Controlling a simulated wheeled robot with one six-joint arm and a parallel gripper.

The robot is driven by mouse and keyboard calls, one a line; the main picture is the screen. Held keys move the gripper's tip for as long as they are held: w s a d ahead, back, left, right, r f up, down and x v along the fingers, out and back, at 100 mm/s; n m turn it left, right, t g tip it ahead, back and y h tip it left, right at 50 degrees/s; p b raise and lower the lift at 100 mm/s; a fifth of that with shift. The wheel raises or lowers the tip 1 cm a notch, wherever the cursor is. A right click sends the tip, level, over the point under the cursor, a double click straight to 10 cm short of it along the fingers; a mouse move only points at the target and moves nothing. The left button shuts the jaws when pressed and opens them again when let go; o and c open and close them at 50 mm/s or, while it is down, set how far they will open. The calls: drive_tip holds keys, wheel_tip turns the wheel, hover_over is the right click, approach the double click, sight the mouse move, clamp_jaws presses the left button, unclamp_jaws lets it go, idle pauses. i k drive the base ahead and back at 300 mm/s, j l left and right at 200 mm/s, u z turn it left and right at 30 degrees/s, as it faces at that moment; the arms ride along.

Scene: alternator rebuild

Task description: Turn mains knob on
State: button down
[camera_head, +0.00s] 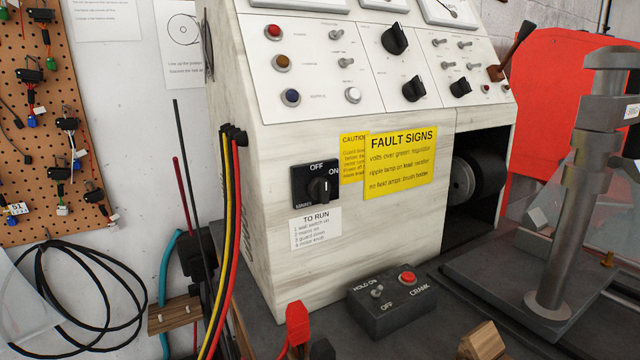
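The black mains knob (319,188) sits on a square black plate (300,183) on the front of the pale test bench (270,240). The plate reads OFF at the top, ON at the right and MAINS at the lower left. The knob's bar looks close to upright, pointing nearer OFF than ON. Nothing touches the knob, and its front is unobstructed. My gripper is not in view, so I cannot see whether it is open or shut.
A yellow fault signs card (400,160) is right of the knob. Yellow, black and red cables (232,230) hang to its left. A black crank box (391,300), a red clamp (297,322) and a metal post (570,190) stand on the dark bench top.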

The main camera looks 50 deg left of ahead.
sight(319, 188)
drive_tip(key=j+u, duration=0.15)
drive_tip(key=u, duration=0.9)
